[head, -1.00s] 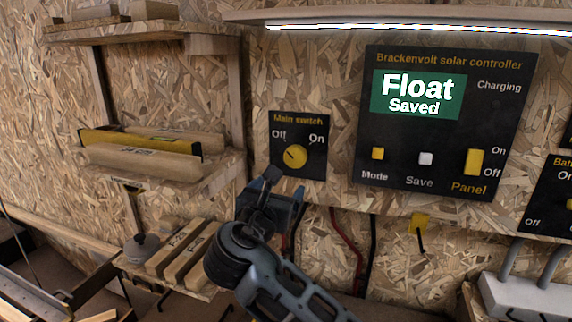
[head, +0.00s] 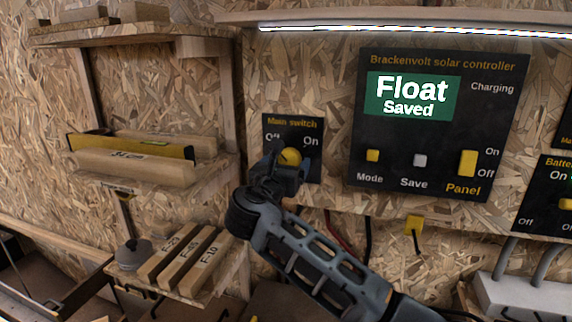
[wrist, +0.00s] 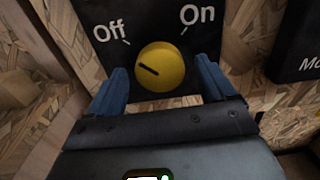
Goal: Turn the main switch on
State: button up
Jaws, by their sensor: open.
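The main switch is a round yellow knob (head: 290,156) on a black plate (head: 312,160) marked Off at left and On at right. In the wrist view the knob (wrist: 161,67) shows a dark pointer line running toward its upper left, on the Off side. My gripper (head: 281,170) is at the plate in the head view, partly hiding the knob and the Off label. In the wrist view my gripper (wrist: 161,82) is open, with one blue finger on each side of the knob. Gaps show between the fingers and the knob.
The solar controller panel (head: 440,120) is to the right, its screen reading Float, Saved. Wooden shelves (head: 150,165) with a level and labelled blocks stand at left.

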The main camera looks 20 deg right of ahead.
jog(key=c, duration=1.1)
jog(key=shift+o, duration=0.2)
jog(key=shift+m, duration=0.3)
jog(key=m, duration=0.3)
jog(key=shift+a+m+b, duration=0.1)
jog(key=shift+m+b, duration=0.2)
jog(key=m+b, duration=0.1)
jog(key=m, duration=0.3)
jog(key=shift+f+m+b, duration=0.1)
jog(key=shift+m+b, duration=0.2)
jog(key=m+b, duration=0.2)
jog(key=m, duration=0.2)
jog(key=shift+m, duration=0.3)
jog(key=shift+m+b, duration=1.55)
jog(key=shift+m, duration=0.65)
